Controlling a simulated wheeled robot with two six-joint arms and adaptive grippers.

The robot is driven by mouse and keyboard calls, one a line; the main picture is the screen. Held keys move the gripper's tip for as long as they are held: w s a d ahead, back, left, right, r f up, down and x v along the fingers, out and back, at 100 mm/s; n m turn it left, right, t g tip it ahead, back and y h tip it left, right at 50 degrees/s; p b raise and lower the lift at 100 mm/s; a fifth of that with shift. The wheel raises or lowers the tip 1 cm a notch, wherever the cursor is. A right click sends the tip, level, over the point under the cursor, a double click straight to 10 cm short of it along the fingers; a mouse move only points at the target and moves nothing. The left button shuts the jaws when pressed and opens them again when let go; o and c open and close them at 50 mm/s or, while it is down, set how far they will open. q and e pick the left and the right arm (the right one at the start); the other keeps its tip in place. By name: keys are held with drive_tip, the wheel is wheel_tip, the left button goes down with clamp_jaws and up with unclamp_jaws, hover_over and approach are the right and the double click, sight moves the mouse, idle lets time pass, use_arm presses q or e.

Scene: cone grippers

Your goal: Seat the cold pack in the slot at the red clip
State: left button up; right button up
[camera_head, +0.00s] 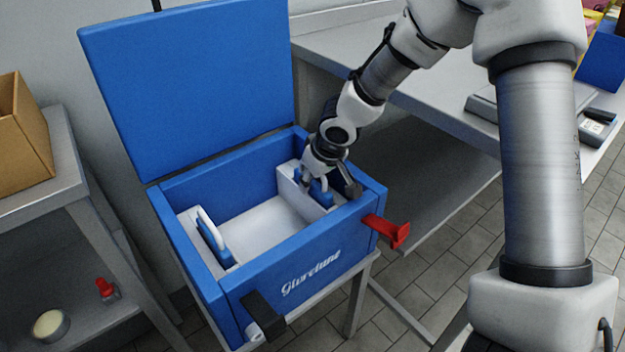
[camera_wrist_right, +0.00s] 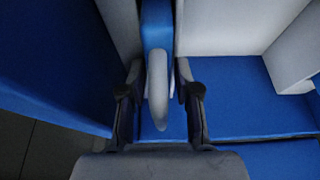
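The blue cold pack (camera_head: 317,192) with a pale loop handle stands in the slot on the right side of the blue cooler box (camera_head: 325,262), the side with the red clip (camera_head: 390,230). My right gripper (camera_head: 329,182) is down at this pack. In the right wrist view, the pale handle (camera_wrist_right: 157,90) lies between the fingers of the right gripper (camera_wrist_right: 158,88), with a narrow gap on each side, so the gripper looks open around it. The pack's blue body (camera_wrist_right: 156,25) sits between pale slot walls. Its lower part is hidden. My left gripper is not in view.
A second blue pack (camera_head: 213,242) with a white handle stands in the box's left slot, near a black clip (camera_head: 264,314). The blue lid (camera_head: 190,80) is open. The box's middle is empty. A shelf is at left, a grey table (camera_head: 430,110) at right.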

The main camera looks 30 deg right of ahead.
drive_tip(key=p+v, duration=0.3)
drive_tip(key=v, duration=0.9)
drive_tip(key=shift+r, duration=0.1)
